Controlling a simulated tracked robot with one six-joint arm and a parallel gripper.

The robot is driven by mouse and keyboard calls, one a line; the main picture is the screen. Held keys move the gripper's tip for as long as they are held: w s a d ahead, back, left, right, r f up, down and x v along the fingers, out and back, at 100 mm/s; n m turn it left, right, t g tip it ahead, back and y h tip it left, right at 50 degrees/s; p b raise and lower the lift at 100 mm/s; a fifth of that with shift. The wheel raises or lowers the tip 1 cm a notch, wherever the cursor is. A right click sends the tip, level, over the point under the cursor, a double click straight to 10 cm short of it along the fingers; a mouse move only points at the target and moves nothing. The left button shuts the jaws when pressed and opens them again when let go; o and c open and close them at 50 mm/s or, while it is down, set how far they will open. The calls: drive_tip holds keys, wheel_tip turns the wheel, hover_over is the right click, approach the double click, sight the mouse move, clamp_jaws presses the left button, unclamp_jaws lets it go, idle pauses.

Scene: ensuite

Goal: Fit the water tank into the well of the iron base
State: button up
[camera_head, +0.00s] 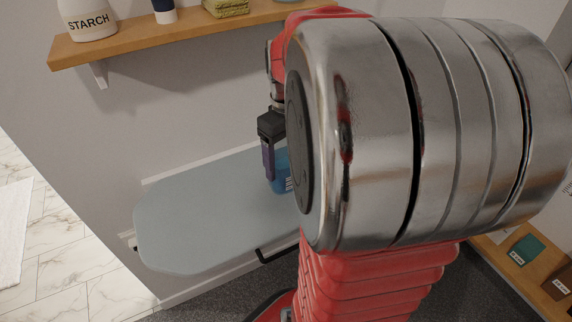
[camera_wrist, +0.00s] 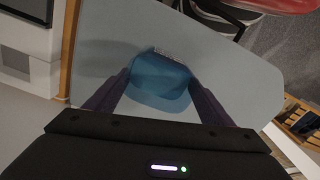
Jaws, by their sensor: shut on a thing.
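The water tank is translucent blue with pale marks on one side. In the wrist view the tank (camera_wrist: 160,88) sits between the two dark purple fingers of my gripper (camera_wrist: 157,78), which is shut on it. In the head view my gripper (camera_head: 269,172) points down over the ironing board, with part of the tank (camera_head: 283,181) showing beside the fingers. The rest of the tank is hidden by my arm. I cannot tell whether the tank touches the board. The iron base and its well are not visible in either view.
The pale blue-grey ironing board (camera_head: 195,217) is bare on its left part. A wooden shelf (camera_head: 160,38) above it holds a starch bottle (camera_head: 88,18) and other items. Another wooden shelf (camera_head: 515,262) with small labelled boxes is at lower right. My arm blocks much of the head view.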

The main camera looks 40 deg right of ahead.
drive_tip(key=shift+r, duration=2.8)
drive_tip(key=shift+s, duration=0.15)
